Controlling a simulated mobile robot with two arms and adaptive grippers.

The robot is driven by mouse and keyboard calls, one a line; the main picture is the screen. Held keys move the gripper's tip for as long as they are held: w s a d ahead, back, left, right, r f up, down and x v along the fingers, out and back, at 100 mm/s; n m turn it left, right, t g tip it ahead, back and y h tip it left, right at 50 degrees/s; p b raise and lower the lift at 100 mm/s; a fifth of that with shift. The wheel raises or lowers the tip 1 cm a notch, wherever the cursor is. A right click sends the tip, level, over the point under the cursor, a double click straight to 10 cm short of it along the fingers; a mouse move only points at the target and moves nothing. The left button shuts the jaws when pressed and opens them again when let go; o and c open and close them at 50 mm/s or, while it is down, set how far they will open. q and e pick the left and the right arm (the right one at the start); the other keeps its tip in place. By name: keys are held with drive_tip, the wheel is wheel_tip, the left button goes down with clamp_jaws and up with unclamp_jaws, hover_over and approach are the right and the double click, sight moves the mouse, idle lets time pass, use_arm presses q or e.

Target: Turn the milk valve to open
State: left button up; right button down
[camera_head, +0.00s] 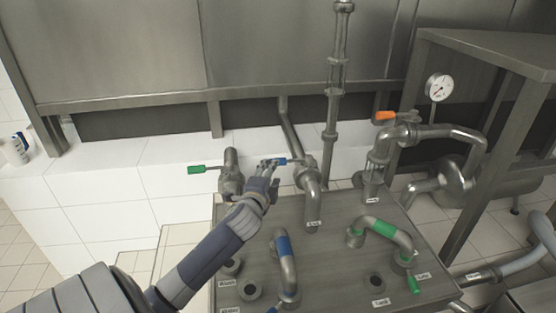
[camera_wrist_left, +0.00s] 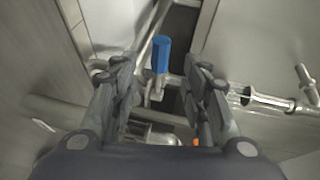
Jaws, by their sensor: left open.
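Several pipe valves with coloured handles stand around the metal table; I cannot tell from a readable label which is the milk valve. A blue valve handle (camera_head: 281,161) sits at the back of the table, right at the tips of my left gripper (camera_head: 272,166). In the left wrist view the blue handle (camera_wrist_left: 161,53) points up between the two spread fingers of my left gripper (camera_wrist_left: 165,72), apart from both. The left gripper is open and empty. A green handle (camera_head: 196,169) sticks out to the left and an orange handle (camera_head: 386,116) stands at the right. My right gripper is out of view.
The metal table (camera_head: 333,262) carries a blue-banded bent pipe (camera_head: 284,247) and a green-banded one (camera_head: 382,230). A vertical pipe (camera_head: 331,125) rises behind. A pressure gauge (camera_head: 439,87) and a metal frame (camera_head: 482,150) stand at the right.

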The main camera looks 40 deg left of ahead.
sight(290, 161)
use_arm(q)
drive_tip(key=p+x, duration=0.1)
drive_tip(key=x, duration=0.8)
drive_tip(key=shift+f, duration=0.1)
clamp_jaws()
